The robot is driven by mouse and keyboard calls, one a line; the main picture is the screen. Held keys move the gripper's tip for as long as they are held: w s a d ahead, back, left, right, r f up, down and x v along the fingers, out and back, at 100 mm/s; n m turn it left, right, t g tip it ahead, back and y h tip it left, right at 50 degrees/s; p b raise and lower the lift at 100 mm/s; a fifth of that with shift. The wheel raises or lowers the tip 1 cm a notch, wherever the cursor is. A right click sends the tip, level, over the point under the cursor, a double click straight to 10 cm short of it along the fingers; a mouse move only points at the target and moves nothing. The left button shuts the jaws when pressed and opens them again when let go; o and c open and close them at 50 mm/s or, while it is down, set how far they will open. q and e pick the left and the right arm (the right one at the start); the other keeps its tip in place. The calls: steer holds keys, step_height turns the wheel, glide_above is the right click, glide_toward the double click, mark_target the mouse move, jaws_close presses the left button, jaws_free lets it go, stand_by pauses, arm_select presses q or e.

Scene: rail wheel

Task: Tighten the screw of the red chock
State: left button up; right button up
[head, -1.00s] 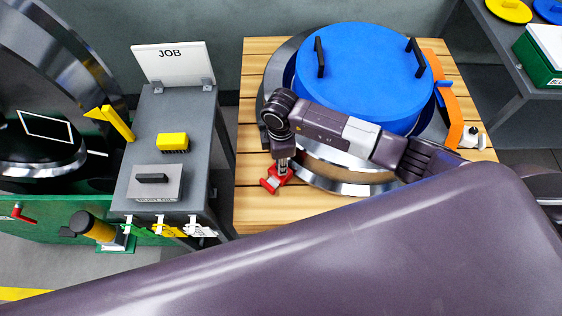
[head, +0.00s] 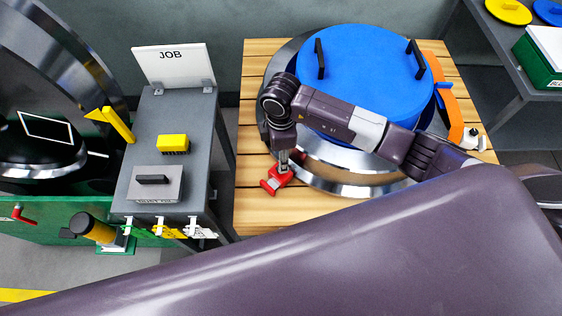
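The red chock (head: 276,180) sits on the wooden slatted platform (head: 250,205), at the front left edge of the wheel's shiny steel rim (head: 345,183). My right arm comes in from the right across the wheel. Its gripper (head: 284,160) points down right above the chock, at or very near its screw. The wrist hides most of the screw, and I cannot tell whether the fingers are closed on it. A small dark red part (head: 298,157) shows just right of the fingers. My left gripper is not in view.
A blue round cover (head: 360,75) with black handles lies on the wheel. An orange curved piece (head: 450,100) is at its right. A grey stand (head: 200,130) with a JOB sign (head: 172,62) and a yellow brush (head: 173,143) stands left. My large arm link fills the front.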

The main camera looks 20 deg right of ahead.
step_height(320, 180, up, 7)
stand_by(0.3)
stand_by(0.5)
